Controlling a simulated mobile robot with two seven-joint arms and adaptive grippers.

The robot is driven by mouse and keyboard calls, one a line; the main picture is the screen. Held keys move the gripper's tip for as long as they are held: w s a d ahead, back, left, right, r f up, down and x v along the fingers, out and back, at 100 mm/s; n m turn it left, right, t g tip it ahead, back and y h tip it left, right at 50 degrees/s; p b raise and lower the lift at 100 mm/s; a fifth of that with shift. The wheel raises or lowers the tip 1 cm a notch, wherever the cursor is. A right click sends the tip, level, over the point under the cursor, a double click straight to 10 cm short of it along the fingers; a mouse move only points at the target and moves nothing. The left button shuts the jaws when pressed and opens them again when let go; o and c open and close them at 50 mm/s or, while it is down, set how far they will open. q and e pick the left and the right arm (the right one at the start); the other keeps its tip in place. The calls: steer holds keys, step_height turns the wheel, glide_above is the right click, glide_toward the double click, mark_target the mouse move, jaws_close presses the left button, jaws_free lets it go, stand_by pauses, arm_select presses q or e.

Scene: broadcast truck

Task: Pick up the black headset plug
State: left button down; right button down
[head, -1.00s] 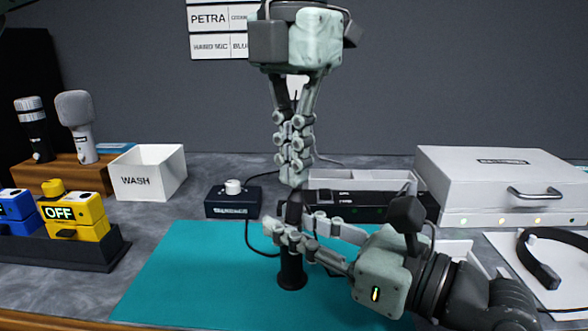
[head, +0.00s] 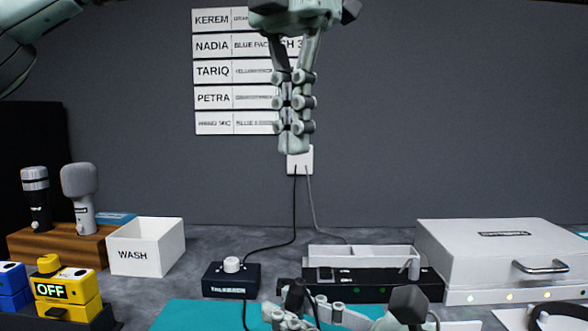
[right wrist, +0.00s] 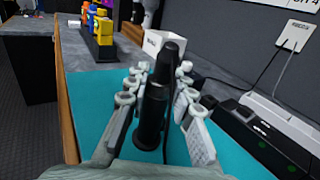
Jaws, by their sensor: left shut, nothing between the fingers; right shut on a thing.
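My left gripper (head: 294,148) hangs fingers down in front of the back wall, shut and empty, with its tips at the white wall plate in the picture. My right gripper (head: 306,314) is low at the bottom of the head view, shut on a black upright cylinder (head: 295,293). In the right wrist view this black cylinder (right wrist: 154,105) stands between the fingers over the teal mat. I cannot tell whether it is the headset plug. The black headset (head: 550,312) lies at the lower right, cut by the frame. No separate plug can be made out.
A talkback box (head: 231,280) with a white knob, a black unit (head: 375,285) and a white case (head: 500,255) stand behind the mat (head: 180,316). A white WASH bin (head: 146,248), microphones and yellow and blue packs are left. Cables hang from the wall plate (head: 300,160).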

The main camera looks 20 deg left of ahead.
arm_select(q)
steer(key=c, duration=2.2)
jaws_free()
steer(key=o, duration=0.7)
steer(key=shift+o, duration=0.8)
steer(key=shift+f+n, duration=0.1)
steer(key=shift+n, duration=0.3)
steer(key=n, duration=1.7)
glide_above(299, 278)
steer(key=shift+g, duration=0.3)
step_height(299, 278, down, 12)
steer(key=shift+d+r, duration=0.1)
steer(key=shift+f, duration=2.65)
